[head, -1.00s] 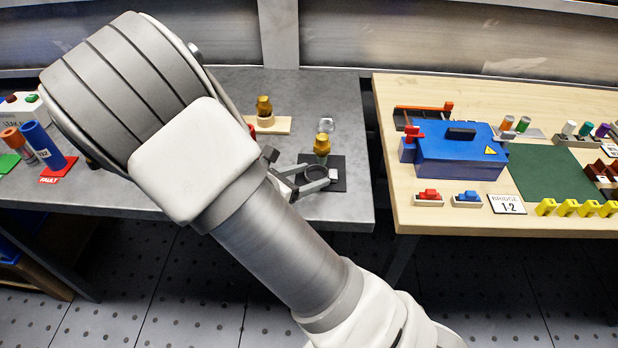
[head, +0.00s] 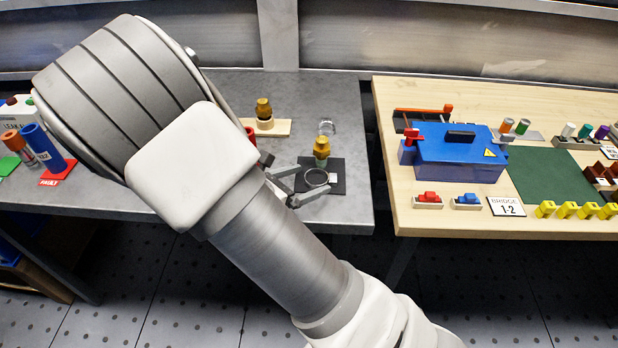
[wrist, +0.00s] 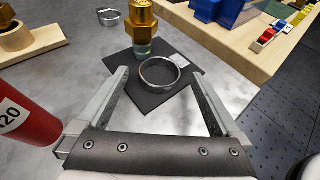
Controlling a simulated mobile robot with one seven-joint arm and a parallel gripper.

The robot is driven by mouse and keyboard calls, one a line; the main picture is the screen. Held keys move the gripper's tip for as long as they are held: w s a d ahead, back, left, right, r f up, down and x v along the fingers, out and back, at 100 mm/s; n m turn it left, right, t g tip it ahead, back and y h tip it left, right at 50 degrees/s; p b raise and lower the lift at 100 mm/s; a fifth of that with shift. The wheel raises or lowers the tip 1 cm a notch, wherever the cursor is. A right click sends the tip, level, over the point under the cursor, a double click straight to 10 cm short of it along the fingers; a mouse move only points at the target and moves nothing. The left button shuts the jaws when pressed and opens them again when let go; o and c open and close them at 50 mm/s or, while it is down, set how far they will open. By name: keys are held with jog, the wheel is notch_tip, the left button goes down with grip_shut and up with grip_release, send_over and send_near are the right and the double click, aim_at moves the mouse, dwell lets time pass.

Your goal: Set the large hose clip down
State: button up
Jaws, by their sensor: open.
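The large hose clip (wrist: 174,63) is a metal ring lying on a dark square mat (wrist: 145,97) on the grey bench. It also shows in the head view (head: 330,178). My gripper (wrist: 166,84) is open, with its two fingers apart on either side of the clip's near side and not touching it. In the head view my gripper (head: 304,182) is at the mat's left edge, partly hidden by my arm. A brass fitting with a pale green lower part (wrist: 143,25) stands just beyond the clip at the mat's far side.
A smaller metal ring (wrist: 109,17) lies farther back on the bench. A red cylinder (wrist: 27,118) stands close to the left of my gripper. A wooden holder (wrist: 30,40) is at the back left. A wooden bench with a blue box (head: 460,152) stands to the right, across a gap.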

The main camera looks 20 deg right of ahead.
jog(key=p+v, duration=0.1)
jog(key=v, duration=0.9)
jog(key=shift+a+r, duration=0.15)
jog(key=shift+a, duration=0.05)
jog(key=s+d+r+m+y, duration=0.4)
jog(key=s+r+m, duration=0.3)
jog(key=m, duration=0.5)
jog(key=s+d+r+m+g+y, duration=0.1)
jog(key=s+d+r+m+y, duration=0.4)
jog(key=r+m, duration=0.5)
jog(key=shift+s+d+r+m+y, duration=0.2)
jog(key=shift+s+m+y, duration=0.9)
jog(key=shift+s+y, duration=0.3)
jog(key=shift+s, duration=0.1)
notch_tip(320, 180, up, 7)
jog(key=p, duration=0.7)
